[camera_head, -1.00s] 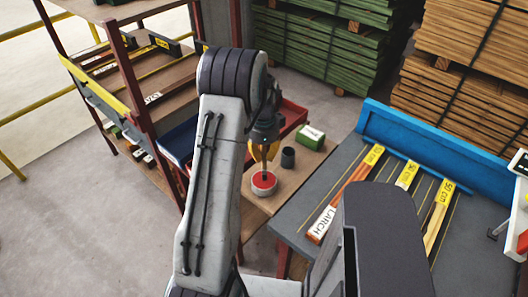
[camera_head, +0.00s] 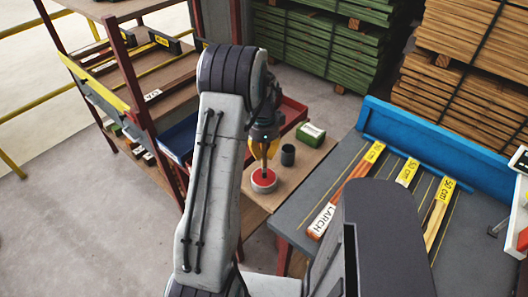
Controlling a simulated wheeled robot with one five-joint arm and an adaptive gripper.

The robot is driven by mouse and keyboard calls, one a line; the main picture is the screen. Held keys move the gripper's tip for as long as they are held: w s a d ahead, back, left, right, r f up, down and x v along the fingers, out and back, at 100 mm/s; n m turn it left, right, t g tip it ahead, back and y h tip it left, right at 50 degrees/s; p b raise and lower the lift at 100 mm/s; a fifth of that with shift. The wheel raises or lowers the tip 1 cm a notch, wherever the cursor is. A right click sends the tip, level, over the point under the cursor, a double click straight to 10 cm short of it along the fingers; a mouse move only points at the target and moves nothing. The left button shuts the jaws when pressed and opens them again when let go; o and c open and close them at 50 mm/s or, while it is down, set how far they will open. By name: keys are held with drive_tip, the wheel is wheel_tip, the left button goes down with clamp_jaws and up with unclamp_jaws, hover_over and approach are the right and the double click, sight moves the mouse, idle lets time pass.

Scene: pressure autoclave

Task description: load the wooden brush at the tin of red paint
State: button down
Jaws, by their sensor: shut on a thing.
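The tin of red paint (camera_head: 263,182) is a low, pale round tin with a red surface, standing on the wooden bench top left of centre. My gripper (camera_head: 264,150), with yellow fingers, is just above the tin. It is shut on the wooden brush (camera_head: 264,165), which points down at the paint. Only a thin part of the brush shows below the fingers. I cannot tell whether its tip touches the paint.
A dark cup (camera_head: 288,155) and a green box (camera_head: 311,133) stand right of the tin. A red tray (camera_head: 294,112) lies behind. A grey table with a blue rail (camera_head: 420,140) and labelled strips is at the right. A shelf rack (camera_head: 140,110) stands at the left.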

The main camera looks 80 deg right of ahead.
drive_tip(key=shift+f+b, duration=0.45)
drive_tip(key=shift+f, duration=0.1)
idle(1.6)
drive_tip(key=shift+r, duration=0.1)
drive_tip(key=shift+r+p, duration=2.4)
drive_tip(key=shift+r, duration=1.1)
drive_tip(key=shift+f, duration=0.2)
